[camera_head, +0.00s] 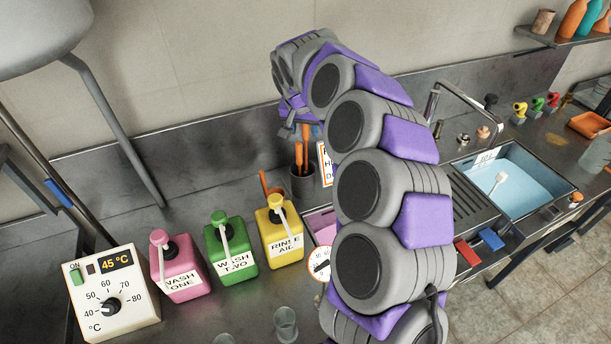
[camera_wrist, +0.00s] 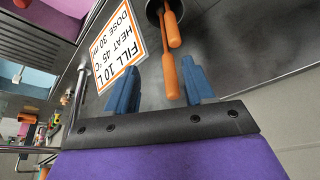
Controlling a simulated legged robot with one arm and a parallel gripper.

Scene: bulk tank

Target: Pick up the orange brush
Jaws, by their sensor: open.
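Orange handles (camera_head: 301,152) stand upright in a dark grey cup (camera_head: 302,186) at the back of the steel counter. In the wrist view the orange handles (camera_wrist: 171,76) point out of the cup's mouth towards my gripper. Their lower ends are hidden in the cup, so I cannot tell which is the brush. My gripper (camera_wrist: 163,84) is open, with its two blue fingers apart and empty. In the picture the handle ends show between the fingers, nearer the right one. I see no contact. In the head view my gripper is just above the cup, partly hidden by my arm.
A sign (camera_wrist: 125,40) stands close beside the cup. Pink (camera_head: 178,268), green (camera_head: 231,246) and yellow (camera_head: 280,232) pump bottles stand in front left, with a temperature control box (camera_head: 110,295). A sink (camera_head: 520,180) with a tap lies right. The wall is close behind.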

